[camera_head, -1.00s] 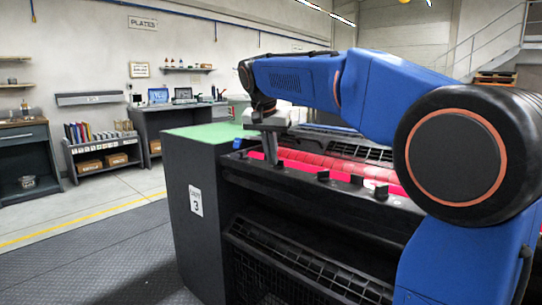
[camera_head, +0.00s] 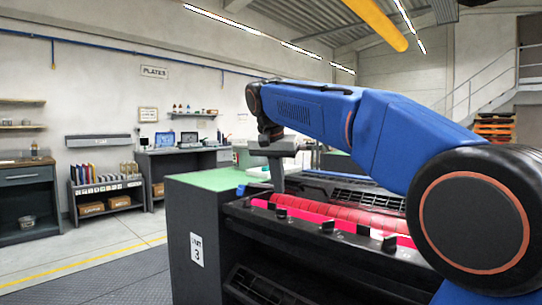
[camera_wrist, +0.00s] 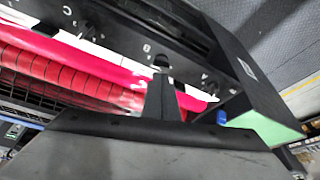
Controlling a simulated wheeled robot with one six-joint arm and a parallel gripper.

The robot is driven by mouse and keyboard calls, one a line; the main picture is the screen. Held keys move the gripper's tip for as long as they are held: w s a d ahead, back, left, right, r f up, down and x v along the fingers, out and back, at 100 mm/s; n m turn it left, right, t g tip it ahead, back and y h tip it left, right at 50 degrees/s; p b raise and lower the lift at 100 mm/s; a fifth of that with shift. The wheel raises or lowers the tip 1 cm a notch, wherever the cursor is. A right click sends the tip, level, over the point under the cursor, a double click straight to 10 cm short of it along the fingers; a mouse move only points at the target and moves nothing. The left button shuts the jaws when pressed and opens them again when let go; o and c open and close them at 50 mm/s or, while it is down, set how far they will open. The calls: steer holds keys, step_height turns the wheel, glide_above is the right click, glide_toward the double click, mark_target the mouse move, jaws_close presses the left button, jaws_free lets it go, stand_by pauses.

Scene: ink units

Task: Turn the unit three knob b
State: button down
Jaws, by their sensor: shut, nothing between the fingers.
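Unit three (camera_head: 197,249) is a dark cabinet with a "3" label, a green top and red rollers. Several small black knobs stand along its black front rail; one knob (camera_head: 327,226) shows right of my gripper (camera_head: 279,191). My gripper is shut and empty, pointing down near the left part of the rail. In the wrist view, my gripper's narrow fingertips (camera_wrist: 161,74) appear just below a dark knob (camera_wrist: 160,61) in the picture. I cannot tell whether the fingertips touch that knob.
A black slotted guard (camera_head: 255,286) lies below the rail. The green top (camera_head: 207,180) is left of my gripper. Shelves and a workbench (camera_head: 180,163) stand along the far wall. Open floor lies left of the unit.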

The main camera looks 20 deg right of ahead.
steer(key=a+v, duration=0.1)
steer(key=v, duration=1)
steer(key=s+d+f+n+y, duration=0.1)
steer(key=s+f+n, duration=0.1)
steer(key=s+f, duration=0.8)
steer(key=s+d+f+n+t+y, duration=0.1)
steer(key=s+d+f+n, duration=0.1)
steer(key=s+f, duration=0.8)
steer(key=s+d+f+n, duration=0.2)
steer(key=s+f, duration=0.8)
steer(key=f, duration=1.3)
steer(key=shift+s+n+y, duration=0.4)
steer(key=shift+n, duration=0.5)
